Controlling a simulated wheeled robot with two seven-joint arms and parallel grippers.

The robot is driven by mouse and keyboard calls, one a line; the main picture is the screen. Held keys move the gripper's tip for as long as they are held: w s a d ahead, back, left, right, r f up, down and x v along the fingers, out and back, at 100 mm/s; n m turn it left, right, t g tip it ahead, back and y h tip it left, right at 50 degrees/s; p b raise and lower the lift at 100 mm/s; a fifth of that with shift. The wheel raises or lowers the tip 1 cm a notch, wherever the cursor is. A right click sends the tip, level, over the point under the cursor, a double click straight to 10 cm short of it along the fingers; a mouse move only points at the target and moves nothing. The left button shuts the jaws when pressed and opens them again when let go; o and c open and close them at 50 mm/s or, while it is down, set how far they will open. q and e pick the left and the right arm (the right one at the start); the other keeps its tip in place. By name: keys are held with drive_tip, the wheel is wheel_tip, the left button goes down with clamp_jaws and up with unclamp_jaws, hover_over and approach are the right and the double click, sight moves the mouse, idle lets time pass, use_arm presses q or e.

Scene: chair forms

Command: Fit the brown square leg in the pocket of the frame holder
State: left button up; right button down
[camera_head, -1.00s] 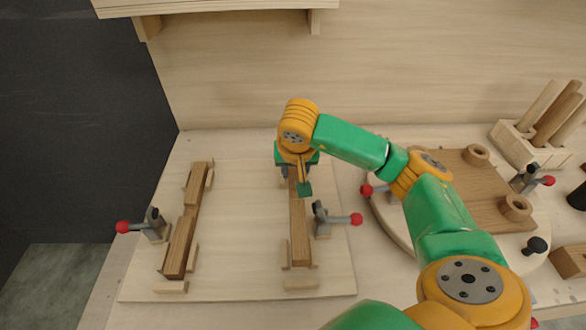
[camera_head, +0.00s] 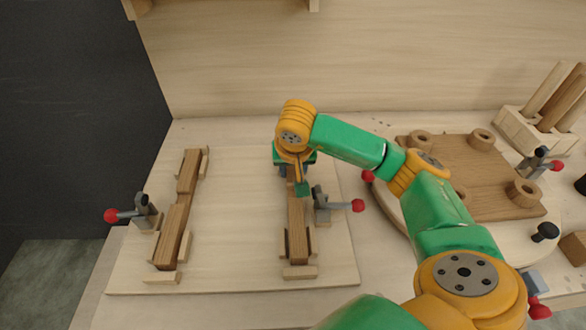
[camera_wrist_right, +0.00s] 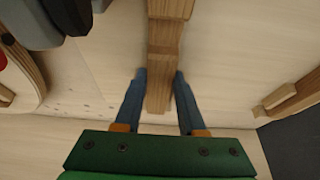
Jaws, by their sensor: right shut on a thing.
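The brown square leg (camera_head: 297,232) lies lengthwise along the right side of the pale frame holder board (camera_head: 240,225). Its near end is between two small side blocks and close to the end block (camera_head: 300,272); I cannot tell whether it sits fully down. My right gripper (camera_head: 302,187) is over the leg's far part, which the gripper partly hides. In the right wrist view the two blue fingers (camera_wrist_right: 160,77) stand on either side of the leg (camera_wrist_right: 163,60), shut on it. My left gripper is not in view.
A second brown leg (camera_head: 180,205) lies among blocks on the board's left side. Red-knobbed clamps stand beside each leg, at left (camera_head: 143,211) and right (camera_head: 322,204). A brown panel with rings (camera_head: 465,170) rests on a round board at right. The board's middle is clear.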

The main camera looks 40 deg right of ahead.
drive_tip(key=shift+f, duration=0.25)
drive_tip(key=shift+c, duration=2.1)
unclamp_jaws()
drive_tip(key=shift+b, duration=0.3)
drive_tip(key=v, duration=0.6)
drive_tip(key=shift+r, duration=0.2)
drive_tip(key=shift+s+a+r, duration=0.15)
drive_tip(key=shift+s+r, duration=0.1)
drive_tip(key=shift+r, duration=0.1)
